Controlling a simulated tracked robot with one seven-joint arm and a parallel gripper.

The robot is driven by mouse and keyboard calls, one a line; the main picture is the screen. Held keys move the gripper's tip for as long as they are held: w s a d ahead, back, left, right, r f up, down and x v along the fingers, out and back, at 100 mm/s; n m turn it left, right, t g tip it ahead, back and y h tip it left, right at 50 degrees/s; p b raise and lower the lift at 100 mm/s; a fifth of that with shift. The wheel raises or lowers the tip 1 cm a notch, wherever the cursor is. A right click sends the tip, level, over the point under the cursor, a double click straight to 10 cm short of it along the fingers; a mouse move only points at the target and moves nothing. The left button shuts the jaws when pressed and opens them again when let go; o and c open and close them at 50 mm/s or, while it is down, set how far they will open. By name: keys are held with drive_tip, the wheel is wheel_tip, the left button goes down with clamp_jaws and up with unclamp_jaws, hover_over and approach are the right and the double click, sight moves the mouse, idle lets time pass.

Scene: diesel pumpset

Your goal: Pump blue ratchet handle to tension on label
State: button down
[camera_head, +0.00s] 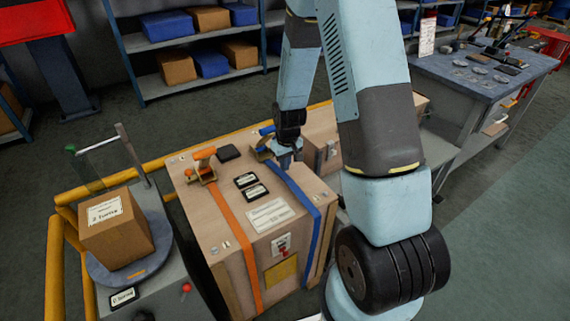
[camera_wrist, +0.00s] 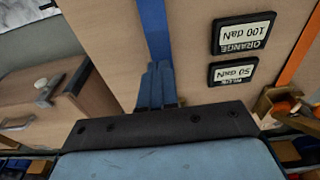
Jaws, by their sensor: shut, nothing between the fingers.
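The blue ratchet (camera_head: 262,150), with its blue handle (camera_head: 266,130), sits at the back of the wooden crate top (camera_head: 229,212). The blue strap (camera_head: 299,192) runs forward from it and over the front edge; it also shows in the wrist view (camera_wrist: 153,28). My gripper (camera_head: 287,158) points down right beside the ratchet, over the strap. In the wrist view its fingers (camera_wrist: 158,88) are together and empty, and the ratchet is mostly hidden. I cannot tell whether they touch the handle. A white label (camera_head: 270,215) is too small to read. Two dark plates read "ORANGE 100 daN" (camera_wrist: 243,33) and "50 daN" (camera_wrist: 232,73).
An orange ratchet (camera_head: 202,165) and orange strap (camera_head: 240,245) are on the crate's left. A red switch (camera_head: 282,248) is on the front. A turntable with a cardboard box (camera_head: 116,228) stands left. Yellow rails (camera_head: 160,166) run behind. A workbench (camera_head: 480,75) is at right.

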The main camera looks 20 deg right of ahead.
idle(0.3)
wheel_tip(320, 180, up, 13)
drive_tip(key=w, duration=0.1)
drive_tip(key=shift+w+a, duration=0.2)
idle(0.5)
idle(1.2)
drive_tip(key=s+d+r+m+t, duration=0.1)
drive_tip(key=s+r, duration=0.4)
drive_tip(key=r, duration=0.4)
drive_tip(key=s+d+r+m+t, duration=0.1)
drive_tip(key=s+r, duration=0.5)
drive_tip(key=r, duration=0.3)
drive_tip(key=s+r+t, duration=0.1)
drive_tip(key=s+r, duration=0.3)
drive_tip(key=s, duration=0.3)
drive_tip(key=s+r+m+t, duration=0.1)
drive_tip(key=s+r, duration=0.2)
drive_tip(key=s, duration=0.5)
drive_tip(key=shift+d+r, duration=0.4)
drive_tip(key=shift+s, duration=0.1)
